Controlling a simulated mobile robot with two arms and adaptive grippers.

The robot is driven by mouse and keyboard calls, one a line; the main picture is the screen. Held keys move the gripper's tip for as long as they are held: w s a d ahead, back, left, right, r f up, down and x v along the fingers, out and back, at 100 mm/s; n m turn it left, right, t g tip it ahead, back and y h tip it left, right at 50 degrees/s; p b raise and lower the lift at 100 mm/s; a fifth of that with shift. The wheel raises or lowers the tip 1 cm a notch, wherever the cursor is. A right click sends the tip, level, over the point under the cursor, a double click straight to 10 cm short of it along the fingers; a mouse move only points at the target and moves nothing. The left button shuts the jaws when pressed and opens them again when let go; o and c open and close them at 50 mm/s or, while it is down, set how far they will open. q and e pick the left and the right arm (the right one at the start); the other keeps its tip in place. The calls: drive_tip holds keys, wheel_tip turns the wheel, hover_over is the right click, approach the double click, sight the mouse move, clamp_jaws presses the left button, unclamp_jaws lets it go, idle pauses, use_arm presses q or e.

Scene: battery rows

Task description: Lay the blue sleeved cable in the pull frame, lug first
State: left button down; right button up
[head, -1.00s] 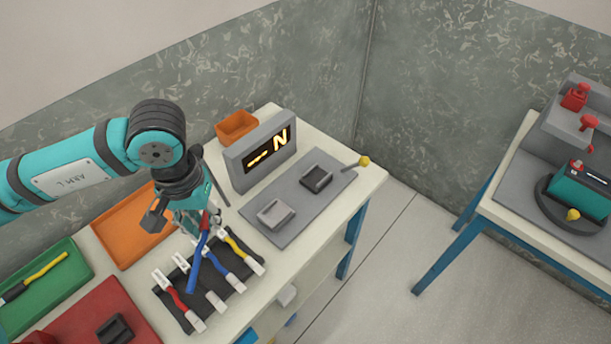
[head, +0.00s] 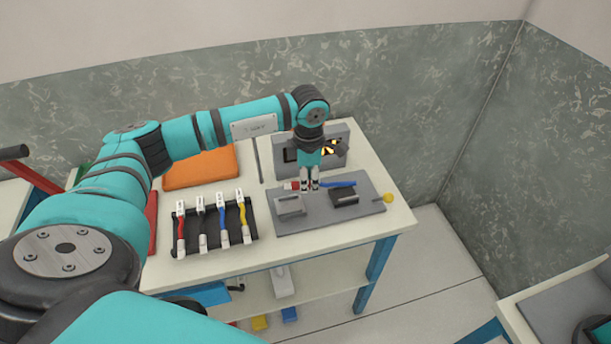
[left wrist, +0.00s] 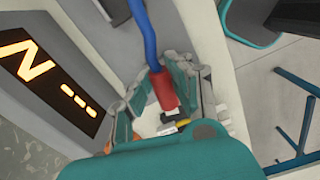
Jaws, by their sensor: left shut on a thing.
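My left gripper (head: 309,187) is shut on the blue cable (head: 338,184) at its red sleeve (head: 293,185), and the left wrist view shows the fingers around that sleeve (left wrist: 163,90). In the head view the cable lies roughly level, red end to the left, blue tail to the right. It appears to be above the pull frame (head: 318,214), a grey plate with a light grey block (head: 290,206) at left and a dark block (head: 344,196) at right. I cannot tell whether the cable touches the blocks. The lug is not clear. My right gripper is not in view.
A display (head: 291,155) stands close behind the gripper. A yellow knob (head: 388,197) sticks out at the plate's right end. A dark rack (head: 214,239) with several cables lies to the left, and an orange tray (head: 201,168) behind it. The bench's front right is clear.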

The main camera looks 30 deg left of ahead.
sight(306, 207)
use_arm(q)
drive_tip(key=shift+w+a+f+n+b, duration=0.15)
drive_tip(key=shift+f+n+b, duration=0.3)
drive_tip(key=shift+f+b, duration=0.65)
drive_tip(key=shift+a+f+n+b, duration=0.35)
drive_tip(key=shift+f+b, duration=0.4)
drive_tip(key=shift+f, duration=0.7)
drive_tip(key=shift+w+a+f+n+b, duration=0.15)
drive_tip(key=shift+f+n+b, duration=0.35)
drive_tip(key=shift+f+b, duration=0.6)
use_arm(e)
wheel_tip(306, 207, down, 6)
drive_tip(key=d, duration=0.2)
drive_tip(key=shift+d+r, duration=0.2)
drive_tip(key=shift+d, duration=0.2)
use_arm(q)
drive_tip(key=shift+f, duration=0.1)
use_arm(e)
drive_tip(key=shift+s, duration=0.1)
use_arm(q)
drive_tip(key=c, duration=1.1)
unclamp_jaws()
drive_tip(key=shift+c, duration=0.2)
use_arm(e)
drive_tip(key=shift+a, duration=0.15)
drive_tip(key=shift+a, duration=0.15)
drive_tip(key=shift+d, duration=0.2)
